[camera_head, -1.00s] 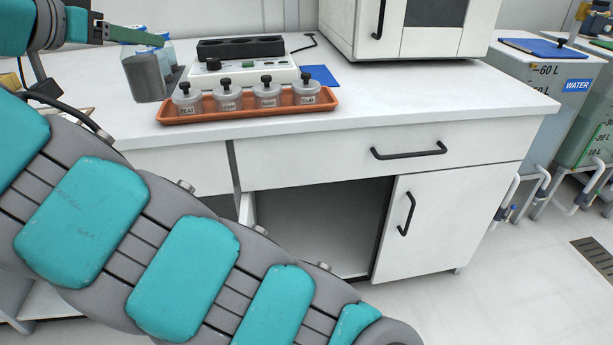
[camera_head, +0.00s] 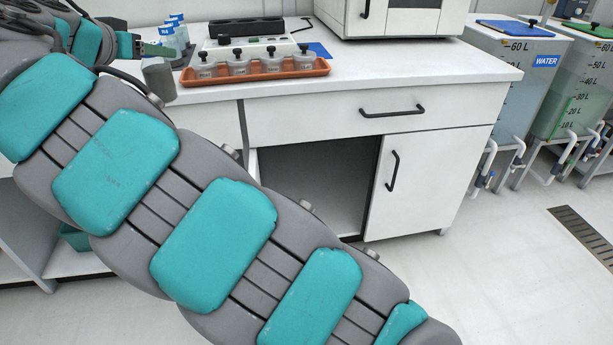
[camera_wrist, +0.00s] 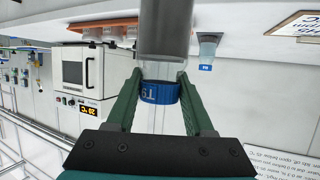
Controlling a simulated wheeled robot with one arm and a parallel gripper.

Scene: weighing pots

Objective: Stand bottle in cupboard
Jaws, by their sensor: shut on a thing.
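My gripper (camera_wrist: 160,75) is shut on the bottle, its green fingers on either side of the neck near a blue band (camera_wrist: 160,92). The bottle's grey body (camera_wrist: 166,28) points away from the palm in the wrist view. In the head view the grey body (camera_head: 158,82) hangs beside the bench's front edge at the left, partly cut off by my arm; the gripper (camera_head: 150,49) is seen side-on above it. The cupboard (camera_head: 318,185) under the drawer has a dark open bay on its left and a shut white door (camera_head: 415,185) on its right. The bay's lower left is hidden by my arm.
An orange tray (camera_head: 255,82) with several knobbed pots stands on the bench, before a white device (camera_head: 255,48). Several blue-capped bottles (camera_head: 178,32) stand behind my gripper. A white cabinet (camera_head: 400,18) is at the back. Water tanks (camera_head: 515,80) stand right. The floor before the cupboard is clear.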

